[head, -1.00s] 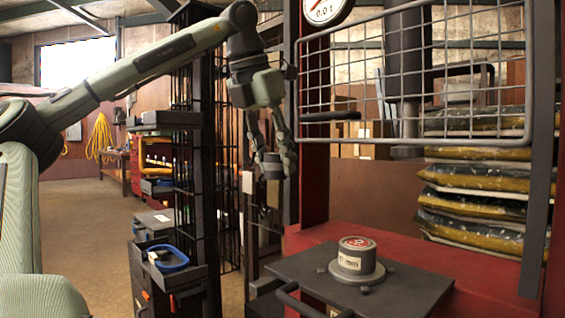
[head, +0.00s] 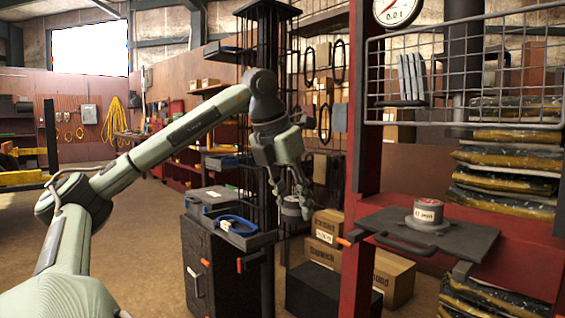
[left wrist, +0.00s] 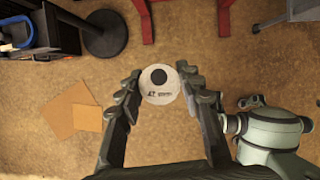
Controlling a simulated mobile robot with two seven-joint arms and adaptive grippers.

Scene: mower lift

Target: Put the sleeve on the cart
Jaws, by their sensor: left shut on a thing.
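My left gripper (head: 291,197) is shut on the sleeve (head: 292,208), a short grey cylinder, and holds it in the air above the floor. In the left wrist view the sleeve (left wrist: 160,86) shows as a pale round face with a dark round middle and a small label, between the two fingers. The cart (head: 196,262) is a dark cabinet with a tray on top, just left of and below the gripper. A blue ring (head: 236,224) lies in its side tray. I cannot make out my right gripper.
The red press frame (head: 362,150) stands right of the gripper, with a grey plate (head: 460,236) bearing a red-topped round part (head: 429,212). Cardboard boxes (head: 395,275) lie on the floor between. Dark lattice shelving (head: 262,110) rises behind the arm.

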